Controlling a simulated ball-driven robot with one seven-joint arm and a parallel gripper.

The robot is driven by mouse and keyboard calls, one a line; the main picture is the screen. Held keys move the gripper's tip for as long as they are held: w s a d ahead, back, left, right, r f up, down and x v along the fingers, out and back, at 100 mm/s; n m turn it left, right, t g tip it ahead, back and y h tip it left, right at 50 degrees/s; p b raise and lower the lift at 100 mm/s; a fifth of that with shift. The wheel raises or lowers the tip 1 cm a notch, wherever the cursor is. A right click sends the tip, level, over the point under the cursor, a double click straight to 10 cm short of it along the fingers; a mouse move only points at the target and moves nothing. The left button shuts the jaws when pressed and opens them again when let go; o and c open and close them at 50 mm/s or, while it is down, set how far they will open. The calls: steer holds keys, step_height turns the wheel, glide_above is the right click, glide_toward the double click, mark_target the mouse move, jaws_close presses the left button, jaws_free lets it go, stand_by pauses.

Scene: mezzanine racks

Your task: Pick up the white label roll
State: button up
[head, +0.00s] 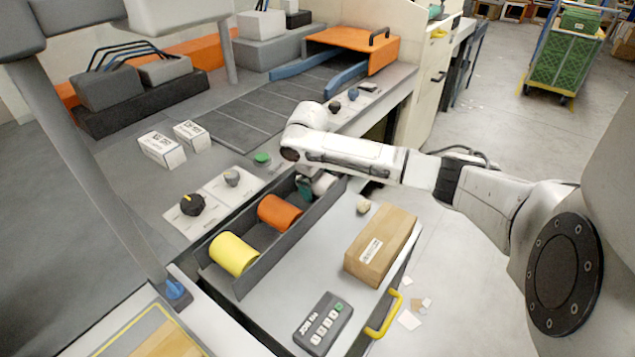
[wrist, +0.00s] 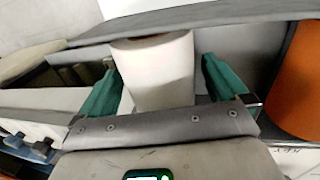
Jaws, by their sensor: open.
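The white label roll (wrist: 158,62) stands in the middle of the wrist view, inside a grey trough. My gripper (wrist: 160,84) has its two green fingers apart, one on each side of the roll, with a visible gap on the right. I cannot tell whether the left finger touches it. In the head view, my gripper (head: 305,188) reaches down into the far end of the dark trough (head: 268,254). My arm and hand mostly hide the white roll there.
An orange roll (head: 280,212) lies in the trough nearest my gripper, with a yellow roll (head: 234,254) beyond it. A cardboard box (head: 381,244) and a keypad (head: 323,324) lie on the grey surface in front. Small white boxes (head: 162,149) and knobs (head: 192,204) sit behind the trough.

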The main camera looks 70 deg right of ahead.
steer(key=shift+f, duration=0.3)
steer(key=shift+c, duration=0.4)
steer(key=c, duration=1.1)
steer(key=shift+r, duration=0.1)
